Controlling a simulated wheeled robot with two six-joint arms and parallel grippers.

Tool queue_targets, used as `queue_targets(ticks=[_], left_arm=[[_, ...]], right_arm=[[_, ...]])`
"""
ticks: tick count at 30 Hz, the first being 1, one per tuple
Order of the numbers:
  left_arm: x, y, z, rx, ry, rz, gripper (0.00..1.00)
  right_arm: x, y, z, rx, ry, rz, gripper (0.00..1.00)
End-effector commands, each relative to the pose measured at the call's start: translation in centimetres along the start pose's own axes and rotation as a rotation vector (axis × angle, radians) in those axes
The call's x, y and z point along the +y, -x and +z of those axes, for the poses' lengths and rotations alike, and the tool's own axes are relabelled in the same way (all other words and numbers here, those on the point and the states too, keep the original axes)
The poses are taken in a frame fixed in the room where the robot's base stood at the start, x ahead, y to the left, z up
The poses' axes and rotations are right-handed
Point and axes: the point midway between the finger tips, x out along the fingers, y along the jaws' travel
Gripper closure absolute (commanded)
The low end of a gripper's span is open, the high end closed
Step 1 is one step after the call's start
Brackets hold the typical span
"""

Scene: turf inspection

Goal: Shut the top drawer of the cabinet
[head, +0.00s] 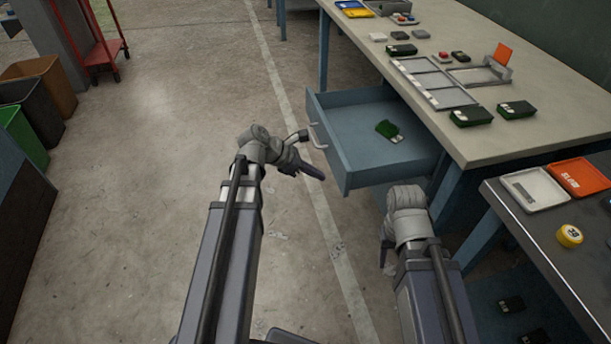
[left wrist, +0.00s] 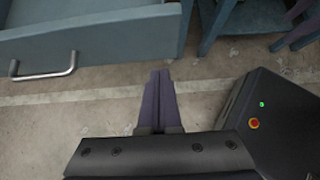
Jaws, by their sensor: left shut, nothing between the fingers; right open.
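The blue-grey drawer (head: 360,105) stands pulled out from under the workbench, its front facing left. Its metal bar handle (head: 318,136) also shows in the left wrist view (left wrist: 45,72). A dark green piece (head: 388,131) lies inside the drawer. My left gripper (head: 320,177) is shut and empty, just off the near end of the drawer front; in the left wrist view its fingers (left wrist: 158,82) point toward the drawer front (left wrist: 110,42), right of the handle, with floor showing between. My right gripper (head: 386,262) is open, low near the bench, partly hidden by its wrist.
The workbench (head: 540,125) carries trays and several small dark green devices. A darker table (head: 520,225) at the right holds a white tray, an orange tray and a yellow round item (head: 569,236). Bins (head: 30,105) stand at the left. The floor left of the drawer is clear.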

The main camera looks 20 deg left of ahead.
Motion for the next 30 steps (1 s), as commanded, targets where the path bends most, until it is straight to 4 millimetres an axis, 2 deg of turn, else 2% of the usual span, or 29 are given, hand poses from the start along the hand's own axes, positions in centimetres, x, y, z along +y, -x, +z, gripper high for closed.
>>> queue_targets(ticks=[1,3,9,26,30], left_arm=[[0.1,-1.4,-0.4,0.0,-0.001,-0.001,1.0],[0.1,-1.8,0.8,0.0,-0.003,-0.001,1.0],[0.1,-3.2,2.4,0.0,-0.001,0.0,1.0],[0.0,-3.8,2.9,0.0,0.001,0.001,1.0],[0.1,-4.4,3.6,-0.001,-0.001,0.0,1.0]], right_arm=[[-0.1,-1.3,-0.1,0.0,0.0,0.0,0.5],[-0.1,-0.6,0.0,0.0,0.0,0.0,0.5],[-0.1,-0.6,0.0,0.0,0.0,0.0,0.5],[-0.1,-0.6,0.0,0.0,0.0,0.0,0.5],[-0.1,-0.6,0.0,0.0,0.0,0.0,0.5]])
